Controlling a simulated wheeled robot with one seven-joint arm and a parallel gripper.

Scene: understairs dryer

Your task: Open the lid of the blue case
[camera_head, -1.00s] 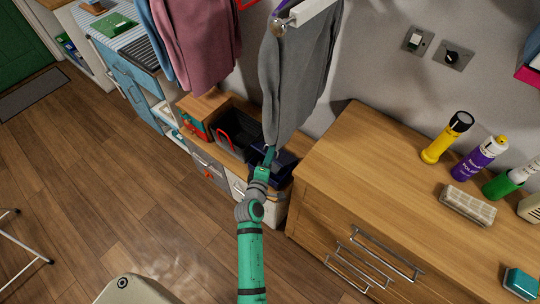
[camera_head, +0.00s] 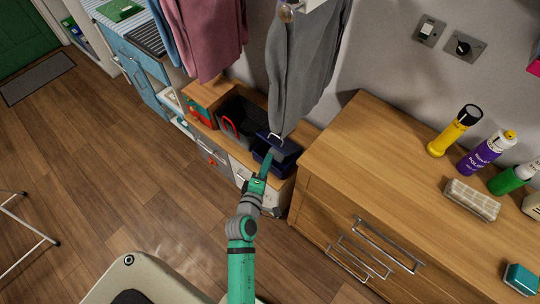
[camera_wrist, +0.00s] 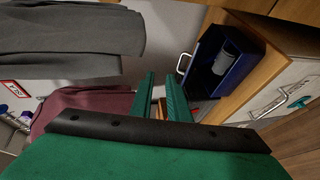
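The blue case (camera_head: 285,157) sits on the low wooden bench under the hanging grey garment. Its lid appears raised, with a silver handle (camera_head: 277,137) at the upper edge. In the wrist view the blue case (camera_wrist: 238,78) shows its inside, with a grey cylinder (camera_wrist: 228,65) in it. The handle (camera_wrist: 183,64) is at its left there. My gripper (camera_head: 270,156) is just in front of the case in the head view and covers part of it. In the wrist view my gripper (camera_wrist: 161,88) has its green fingers apart, with nothing held between them.
A dark open box with a red handle (camera_head: 228,128) stands left of the case. The grey garment (camera_head: 303,70) hangs close above. A wooden dresser (camera_head: 370,150) with bottles on top is at the right. Drawers with handles are below the bench.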

